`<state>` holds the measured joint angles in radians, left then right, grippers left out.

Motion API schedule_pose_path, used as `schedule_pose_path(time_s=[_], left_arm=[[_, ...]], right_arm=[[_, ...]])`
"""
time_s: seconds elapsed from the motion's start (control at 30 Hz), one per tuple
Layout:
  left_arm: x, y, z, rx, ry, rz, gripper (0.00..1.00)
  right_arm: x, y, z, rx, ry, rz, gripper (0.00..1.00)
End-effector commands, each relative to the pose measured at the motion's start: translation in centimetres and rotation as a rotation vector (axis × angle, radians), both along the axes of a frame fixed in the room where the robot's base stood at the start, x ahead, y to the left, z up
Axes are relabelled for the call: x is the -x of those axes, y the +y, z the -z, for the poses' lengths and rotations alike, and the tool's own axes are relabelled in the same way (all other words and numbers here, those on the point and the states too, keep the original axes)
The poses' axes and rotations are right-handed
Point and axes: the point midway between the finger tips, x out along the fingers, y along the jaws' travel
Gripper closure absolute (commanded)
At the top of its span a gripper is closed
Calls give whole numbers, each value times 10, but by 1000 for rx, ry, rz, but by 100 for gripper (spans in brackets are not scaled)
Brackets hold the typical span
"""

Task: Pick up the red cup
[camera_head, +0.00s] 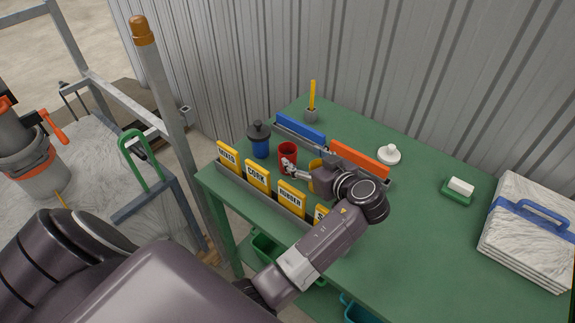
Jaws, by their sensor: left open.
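The red cup (288,153) stands upright on the green table (437,238), near its left end. My left gripper (287,165) is right at the cup's front side, with its arm reaching in from the lower left. The gripper is open; a light fingertip overlaps the cup's lower right in the view. I cannot tell whether it touches the cup, and the other fingertip is hard to make out. Part of the cup's lower side is hidden by the gripper. My right gripper is not in view.
A blue cup with a dark lid (260,141) stands just left of the red cup. Yellow labelled cards (258,176) line the front edge. A yellow item is partly hidden behind my gripper.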

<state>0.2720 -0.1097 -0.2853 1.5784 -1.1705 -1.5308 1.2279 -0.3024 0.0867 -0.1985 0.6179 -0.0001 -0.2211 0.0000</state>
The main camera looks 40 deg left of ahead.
Motion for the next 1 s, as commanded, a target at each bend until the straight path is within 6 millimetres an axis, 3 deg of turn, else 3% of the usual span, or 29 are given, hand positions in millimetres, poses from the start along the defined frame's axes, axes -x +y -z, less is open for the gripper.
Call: schedule_pose_path(time_s=[0.03, 0.07, 0.6, 0.9, 1.0], left_arm=[[0, 0, 16, -1, 0, 0, 37], [0, 0, 20, -2, 0, 0, 37], [-29, 58, 42, -2, 0, 0, 37], [-32, 62, 43, -1, -1, 1, 37], [-32, 62, 43, -1, 0, 1, 46]], right_arm=[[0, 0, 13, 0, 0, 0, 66], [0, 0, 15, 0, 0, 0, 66], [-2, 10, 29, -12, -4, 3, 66], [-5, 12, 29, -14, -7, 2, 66], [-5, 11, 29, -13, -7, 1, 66]])
